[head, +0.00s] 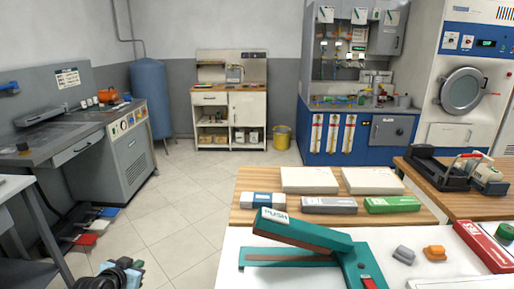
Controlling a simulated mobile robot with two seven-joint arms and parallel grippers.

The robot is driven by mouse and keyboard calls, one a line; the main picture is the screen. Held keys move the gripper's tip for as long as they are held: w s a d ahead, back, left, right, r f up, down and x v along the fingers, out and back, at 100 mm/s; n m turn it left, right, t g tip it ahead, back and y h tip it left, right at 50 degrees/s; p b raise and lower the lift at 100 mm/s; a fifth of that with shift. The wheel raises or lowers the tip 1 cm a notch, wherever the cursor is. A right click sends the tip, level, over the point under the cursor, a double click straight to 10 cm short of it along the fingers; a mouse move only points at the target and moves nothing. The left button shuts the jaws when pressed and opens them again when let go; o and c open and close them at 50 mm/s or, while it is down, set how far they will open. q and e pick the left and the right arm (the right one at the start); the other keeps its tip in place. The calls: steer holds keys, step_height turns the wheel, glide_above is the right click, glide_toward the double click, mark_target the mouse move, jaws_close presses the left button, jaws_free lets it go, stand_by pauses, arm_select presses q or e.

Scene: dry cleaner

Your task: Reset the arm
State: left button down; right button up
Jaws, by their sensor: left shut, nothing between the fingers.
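My left gripper (124,272) shows at the bottom left edge of the head view, low over the floor. It is shut and empty, and is well left of the white table, touching nothing. My right gripper is out of view. On the white table stands a teal long-arm stapler (350,262). Its upper arm, marked PUSH at the left end, is raised at a slant above the lower arm, with a gap between them. The stapler's right lower end is cut off by the picture's edge.
Tiled floor (180,220) lies open between the tables and the left pressing machine (128,150).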

arm_select(q)
step_height(320, 180, up, 5)
steer(key=w+a+t+y, duration=0.2)
steer(key=a+t, duration=0.1)
steer(key=s+d+f+g+h, duration=0.1)
steer(key=s+d+f, duration=0.4)
steer(key=s+f, duration=0.4)
steer(key=s+d+f+g+h, duration=0.1)
steer(key=s+d+f+g, duration=0.1)
steer(key=s+d+f, duration=0.7)
steer(key=s+d+f+g, duration=0.1)
steer(key=s+d, duration=0.1)
steer(key=s, duration=1.1)
steer(key=s+d+f+g+h, duration=0.1)
steer(key=s+d+g, duration=0.1)
steer(key=s, duration=1.2)
steer(key=shift+s+d+f+n, duration=0.15)
steer(key=shift+s+d+n, duration=0.15)
steer(key=shift+n, duration=0.1)
